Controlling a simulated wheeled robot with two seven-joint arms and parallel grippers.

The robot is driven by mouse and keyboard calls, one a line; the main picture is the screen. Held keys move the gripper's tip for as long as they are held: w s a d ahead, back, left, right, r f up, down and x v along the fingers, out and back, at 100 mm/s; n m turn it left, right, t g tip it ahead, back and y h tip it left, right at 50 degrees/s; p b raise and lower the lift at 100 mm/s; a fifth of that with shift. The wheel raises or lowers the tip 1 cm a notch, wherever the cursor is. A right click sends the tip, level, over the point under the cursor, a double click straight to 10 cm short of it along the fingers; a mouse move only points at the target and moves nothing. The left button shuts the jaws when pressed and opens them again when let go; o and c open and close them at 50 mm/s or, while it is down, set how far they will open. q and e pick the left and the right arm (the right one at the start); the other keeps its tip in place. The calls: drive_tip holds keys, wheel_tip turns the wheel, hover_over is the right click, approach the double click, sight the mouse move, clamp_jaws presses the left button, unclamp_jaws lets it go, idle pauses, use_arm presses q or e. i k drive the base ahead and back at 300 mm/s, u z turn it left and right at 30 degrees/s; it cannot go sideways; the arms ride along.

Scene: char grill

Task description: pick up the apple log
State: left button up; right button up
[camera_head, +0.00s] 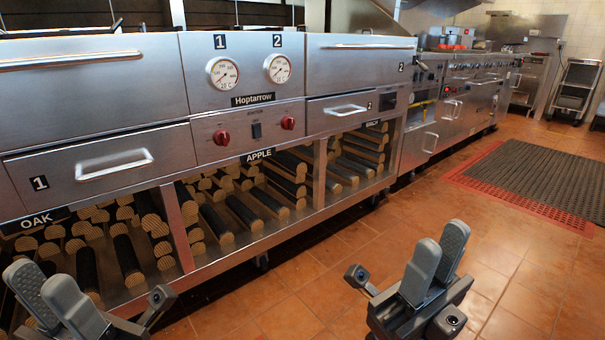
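The apple logs (242,209) lie in the open lower compartment under the APPLE label (258,156), below the steel grill. They have dark bark and pale round cut ends. Several lie in the front with their ends facing out, and others are stacked behind. My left gripper (38,272) is at the bottom left, in front of the oak compartment, with its fingers apart and empty. My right gripper (442,236) is over the floor at the lower right, away from the logs, with its fingertips apart and nothing between them.
Oak logs (128,254) fill the compartment under the OAK label (36,221). A third log compartment (362,153) is to the right of the apple one. Posts and a lower front rail (262,243) frame the shelf. The tiled floor (300,291) is clear; a dark mat (530,175) lies at right.

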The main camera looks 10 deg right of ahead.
sight(281, 212)
drive_tip(key=z, duration=0.6)
drive_tip(key=i, duration=0.95)
drive_tip(key=z, duration=1.2)
drive_tip(key=i, duration=2.2)
drive_tip(key=u, duration=2.15)
